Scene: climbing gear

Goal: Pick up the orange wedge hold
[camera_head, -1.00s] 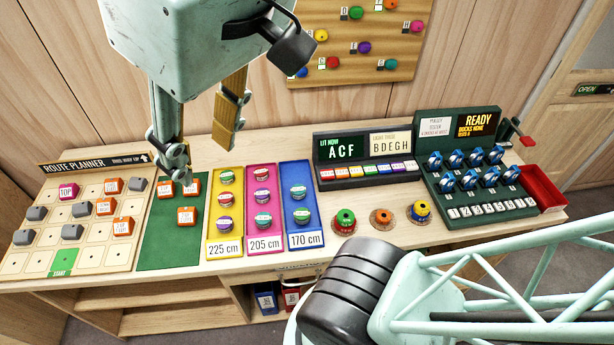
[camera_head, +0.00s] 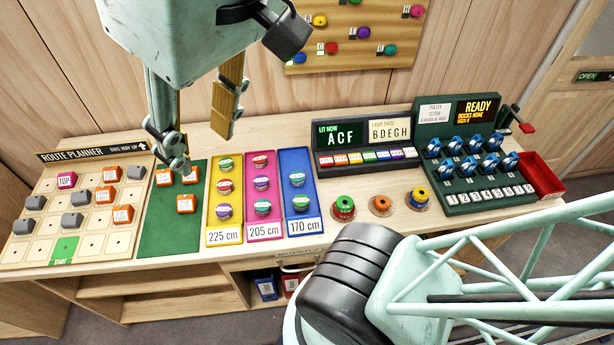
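Three orange blocks lie on the green mat: one at the upper left (camera_head: 164,178), one at the upper right (camera_head: 190,177) and one lower down (camera_head: 186,205). More orange blocks, such as this one (camera_head: 122,215), sit on the route planner board. Their labels are too small to read, so I cannot tell which is the wedge hold. My gripper (camera_head: 201,148) is open and empty, with its fingers apart and pointing down. In the picture, its left fingertip overlaps the top of the green mat, close to the upper two blocks. Its height above them is unclear.
The route planner board (camera_head: 60,250) lies left of the green mat (camera_head: 160,238). Yellow (camera_head: 212,215), magenta (camera_head: 250,218) and blue (camera_head: 296,160) trays with round pieces stand to its right. Display panels and a red bin (camera_head: 543,180) are farther right.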

